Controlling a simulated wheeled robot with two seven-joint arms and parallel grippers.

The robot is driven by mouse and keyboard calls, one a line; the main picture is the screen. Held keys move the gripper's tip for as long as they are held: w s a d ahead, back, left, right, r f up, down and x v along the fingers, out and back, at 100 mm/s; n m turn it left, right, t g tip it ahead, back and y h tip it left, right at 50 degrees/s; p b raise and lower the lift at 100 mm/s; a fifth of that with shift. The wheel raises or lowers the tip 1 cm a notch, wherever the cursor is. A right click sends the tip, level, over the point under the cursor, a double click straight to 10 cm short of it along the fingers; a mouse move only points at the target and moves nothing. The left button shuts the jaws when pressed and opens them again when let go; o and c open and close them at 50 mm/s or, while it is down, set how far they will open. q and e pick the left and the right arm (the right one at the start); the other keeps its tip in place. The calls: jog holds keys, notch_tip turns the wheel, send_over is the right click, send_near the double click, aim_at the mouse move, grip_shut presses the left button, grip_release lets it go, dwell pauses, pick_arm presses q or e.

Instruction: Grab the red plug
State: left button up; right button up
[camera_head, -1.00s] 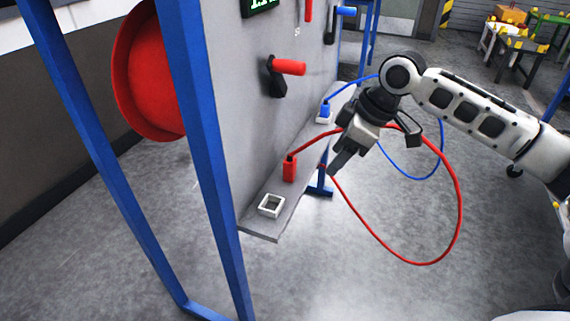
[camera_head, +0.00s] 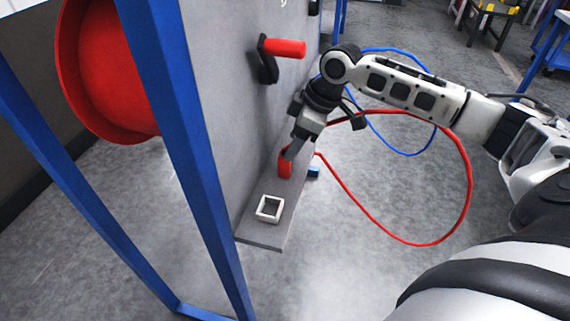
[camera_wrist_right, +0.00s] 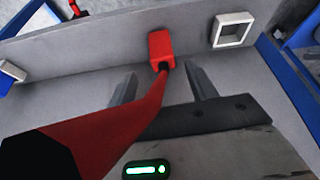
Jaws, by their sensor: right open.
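The red plug (camera_head: 285,167) stands upright on the narrow grey shelf (camera_head: 262,240) along the panel, and its red cable (camera_head: 468,175) loops out to the right. My right gripper (camera_head: 291,152) is at the plug's upper end in the head view, partly covering it. In the right wrist view, the red plug (camera_wrist_right: 160,46) lies just beyond and between the two spread fingertips of the right gripper (camera_wrist_right: 160,80), with a gap on each side. The cable runs from the plug between the fingers toward the camera. My left gripper is not in view.
An empty white square socket (camera_head: 270,209) sits on the shelf nearer the camera. A red-handled lever (camera_head: 284,47) juts from the panel above. A blue post (camera_head: 185,150) stands at the left. A blue cable (camera_head: 400,150) hangs behind my right arm.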

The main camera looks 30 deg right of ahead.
aim_at(285, 164)
jog(key=shift+x, duration=2.7)
jog(key=shift+s+a+r, duration=0.1)
jog(key=shift+a, duration=0.05)
jog(key=c, duration=1.1)
